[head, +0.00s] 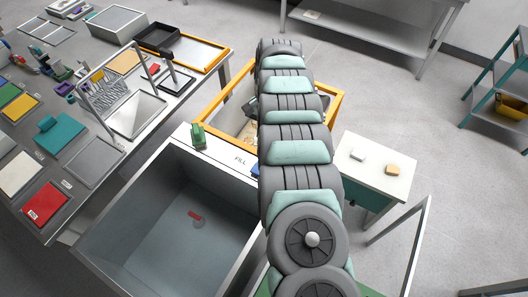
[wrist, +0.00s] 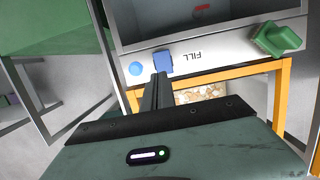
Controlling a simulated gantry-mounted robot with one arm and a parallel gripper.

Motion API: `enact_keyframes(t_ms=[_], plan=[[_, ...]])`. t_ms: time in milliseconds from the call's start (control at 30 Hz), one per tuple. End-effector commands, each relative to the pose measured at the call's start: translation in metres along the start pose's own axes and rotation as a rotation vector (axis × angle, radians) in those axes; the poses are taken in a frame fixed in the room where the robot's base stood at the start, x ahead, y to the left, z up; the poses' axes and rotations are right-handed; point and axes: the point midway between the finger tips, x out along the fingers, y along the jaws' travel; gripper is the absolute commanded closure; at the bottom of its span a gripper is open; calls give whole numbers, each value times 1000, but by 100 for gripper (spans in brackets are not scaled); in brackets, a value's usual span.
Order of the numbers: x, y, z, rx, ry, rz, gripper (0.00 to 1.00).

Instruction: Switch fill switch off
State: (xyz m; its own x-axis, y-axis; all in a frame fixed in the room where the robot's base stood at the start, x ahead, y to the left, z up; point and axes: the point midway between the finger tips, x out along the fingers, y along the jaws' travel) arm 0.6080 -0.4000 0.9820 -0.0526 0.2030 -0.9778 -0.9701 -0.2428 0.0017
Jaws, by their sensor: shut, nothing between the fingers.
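A white panel strip with the label "FILL" (wrist: 199,57) runs along the edge of a grey basin. In the wrist view a blue square part (wrist: 163,62) and a round blue button (wrist: 136,68) sit on one side of the label. A green raised part (wrist: 277,38) sits on the other side; it also shows in the head view (head: 198,137). Which one is the fill switch, and its on or off state, I cannot tell. My gripper (wrist: 161,77) is shut and empty, its tips close by the blue square part; contact is unclear. The arm hides the gripper in the head view.
The deep grey basin (head: 150,235) holds a red mark at its bottom. An orange-framed bin (head: 222,108) with pale pieces stands beyond the panel. A cluttered table (head: 95,165) is at left, a small white-topped cabinet (head: 378,174) at right.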

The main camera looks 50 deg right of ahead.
Motion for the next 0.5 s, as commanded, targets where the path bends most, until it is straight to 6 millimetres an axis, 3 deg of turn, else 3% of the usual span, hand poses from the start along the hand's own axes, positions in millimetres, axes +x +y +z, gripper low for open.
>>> enact_keyframes(t_ms=[500], plan=[[101,0,-1,-1,2,-1,100]])
